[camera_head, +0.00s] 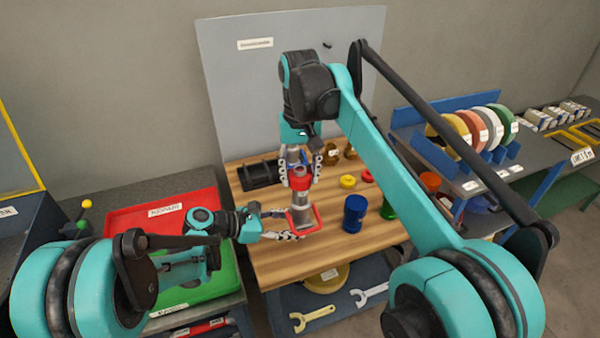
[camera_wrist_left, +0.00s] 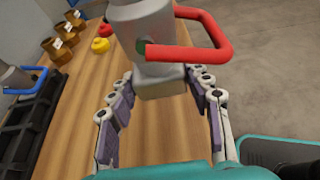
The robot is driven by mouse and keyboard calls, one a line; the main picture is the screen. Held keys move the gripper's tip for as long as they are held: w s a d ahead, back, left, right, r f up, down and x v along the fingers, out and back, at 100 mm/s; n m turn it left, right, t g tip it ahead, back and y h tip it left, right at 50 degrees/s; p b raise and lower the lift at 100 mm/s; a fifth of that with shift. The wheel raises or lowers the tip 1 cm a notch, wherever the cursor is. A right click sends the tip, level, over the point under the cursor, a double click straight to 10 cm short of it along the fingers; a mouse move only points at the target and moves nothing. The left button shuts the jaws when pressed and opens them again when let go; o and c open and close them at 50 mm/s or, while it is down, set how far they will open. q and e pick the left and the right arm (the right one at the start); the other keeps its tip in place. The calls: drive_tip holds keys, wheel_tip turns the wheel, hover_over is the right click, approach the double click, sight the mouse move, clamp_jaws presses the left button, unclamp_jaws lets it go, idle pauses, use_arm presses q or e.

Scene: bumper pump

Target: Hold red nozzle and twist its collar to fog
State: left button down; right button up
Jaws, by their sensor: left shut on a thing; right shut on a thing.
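The red nozzle (camera_head: 300,184) is held above the wooden bench, with its red loop handle (camera_head: 305,217) low at the right. In the left wrist view the nozzle's grey body (camera_wrist_left: 150,35) and red handle (camera_wrist_left: 222,40) fill the top middle. My left gripper (camera_head: 286,224) is shut on the nozzle's lower part, whose grey end (camera_wrist_left: 160,85) lies between its fingers. My right gripper (camera_head: 300,176) comes from above, its fingers on both sides of the nozzle's upper part, shut on it. The fingers partly hide the collar, and its setting cannot be read.
A black rack (camera_head: 259,173) stands left on the bench; the wrist view shows a blue-handled nozzle (camera_wrist_left: 20,78) by it. Blue (camera_head: 354,213) and green (camera_head: 389,207) cylinders, yellow (camera_head: 347,181) and red (camera_head: 367,176) caps and brass fittings (camera_head: 331,155) stand right. A red tray (camera_head: 150,213) is left.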

sight(300, 168)
drive_tip(key=shift+w+n, duration=0.1)
drive_tip(key=shift+n, duration=1.1)
drive_tip(key=o, duration=1.2)
drive_tip(key=shift+c, duration=0.2)
wheel_tip(300, 168, up, 12)
